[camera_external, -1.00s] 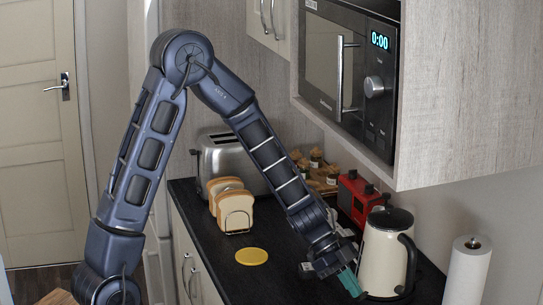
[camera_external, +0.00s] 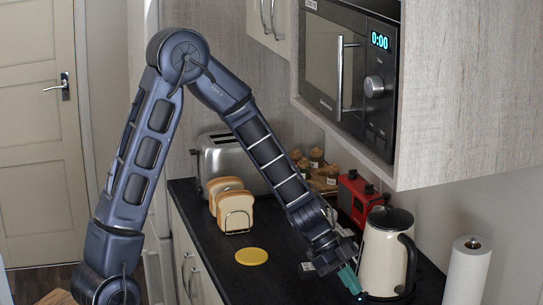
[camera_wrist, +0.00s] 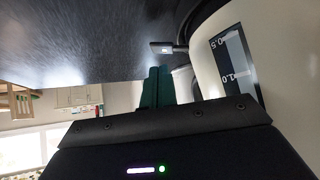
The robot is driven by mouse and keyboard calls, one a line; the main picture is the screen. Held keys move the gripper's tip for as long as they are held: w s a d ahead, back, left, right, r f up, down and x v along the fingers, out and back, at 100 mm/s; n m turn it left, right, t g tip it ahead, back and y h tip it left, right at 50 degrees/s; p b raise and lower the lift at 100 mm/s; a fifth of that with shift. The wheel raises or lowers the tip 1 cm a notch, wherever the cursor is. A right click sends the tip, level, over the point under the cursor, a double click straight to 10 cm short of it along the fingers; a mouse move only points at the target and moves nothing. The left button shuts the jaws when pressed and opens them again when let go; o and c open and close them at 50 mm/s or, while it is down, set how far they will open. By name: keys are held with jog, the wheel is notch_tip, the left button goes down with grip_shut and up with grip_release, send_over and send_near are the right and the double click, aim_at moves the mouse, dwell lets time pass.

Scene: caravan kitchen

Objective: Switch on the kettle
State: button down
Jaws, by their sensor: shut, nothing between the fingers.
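The cream kettle (camera_external: 381,262) with a black lid and black handle stands upright on the dark worktop. Its body fills the right side of the wrist view (camera_wrist: 220,35), with a dark level window. A small dark lever with a pale mark, seemingly the switch (camera_wrist: 168,47), juts out near the kettle's base. My gripper (camera_external: 350,281) is low beside the kettle's left side, with its teal fingers together and empty. In the wrist view the fingertips (camera_wrist: 158,70) appear just short of the lever; whether they touch it cannot be told.
Bread slices in a rack (camera_external: 234,208), a toaster (camera_external: 228,160) and a yellow disc (camera_external: 251,256) are on the worktop to the left. A red appliance (camera_external: 357,198) stands behind the kettle. A microwave (camera_external: 345,70) hangs above. A paper roll (camera_external: 468,275) stands at right.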

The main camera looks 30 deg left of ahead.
jog(key=shift+s+r, duration=0.1)
jog(key=shift+r, duration=0.55)
jog(key=s+r+v, duration=0.1)
jog(key=s+v, duration=0.1)
jog(key=v, duration=0.9)
jog(key=shift+s+r, duration=0.3)
jog(key=shift+a, duration=0.15)
